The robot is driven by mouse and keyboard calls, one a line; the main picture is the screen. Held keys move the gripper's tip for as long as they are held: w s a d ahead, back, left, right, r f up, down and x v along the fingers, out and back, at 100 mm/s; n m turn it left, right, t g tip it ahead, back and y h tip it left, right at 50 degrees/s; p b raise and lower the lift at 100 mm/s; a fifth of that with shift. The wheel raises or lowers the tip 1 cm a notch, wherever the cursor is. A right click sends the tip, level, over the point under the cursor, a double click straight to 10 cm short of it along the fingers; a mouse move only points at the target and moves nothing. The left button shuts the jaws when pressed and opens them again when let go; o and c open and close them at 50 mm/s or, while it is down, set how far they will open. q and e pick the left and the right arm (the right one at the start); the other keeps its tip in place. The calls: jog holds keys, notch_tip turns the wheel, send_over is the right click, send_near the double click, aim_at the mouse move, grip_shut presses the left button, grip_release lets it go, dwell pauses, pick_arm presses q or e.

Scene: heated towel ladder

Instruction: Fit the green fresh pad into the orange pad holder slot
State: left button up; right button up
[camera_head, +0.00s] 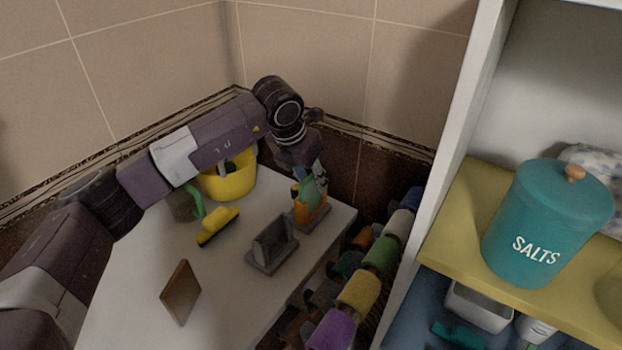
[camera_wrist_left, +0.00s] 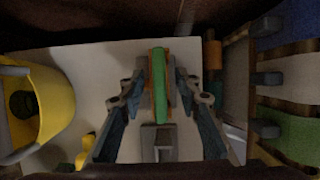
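The green fresh pad (camera_head: 311,192) stands in or just over the orange pad holder (camera_head: 318,216) at the far right corner of the white table. In the left wrist view the pad (camera_wrist_left: 160,85) shows as a narrow upright strip with thin orange edges of the holder (camera_wrist_left: 169,100) on both sides. My left gripper (camera_head: 316,172) points down over it. Its two fingers (camera_wrist_left: 159,75) straddle the pad, with narrow gaps beside it, so it looks slightly open. The depth of the pad in the slot is hidden. My right gripper is not in view.
A grey slotted holder (camera_head: 272,243) stands close in front of the orange one. A brown block (camera_head: 180,292), yellow brush (camera_head: 218,227) and yellow bucket (camera_head: 232,180) are on the table (camera_head: 225,290). Rolled towels (camera_head: 360,290) fill the ladder at right, beside a shelf with a teal tin (camera_head: 545,220).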

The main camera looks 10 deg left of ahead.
pick_arm(q)
jog(key=shift+v, duration=4)
jog(key=shift+r, duration=0.1)
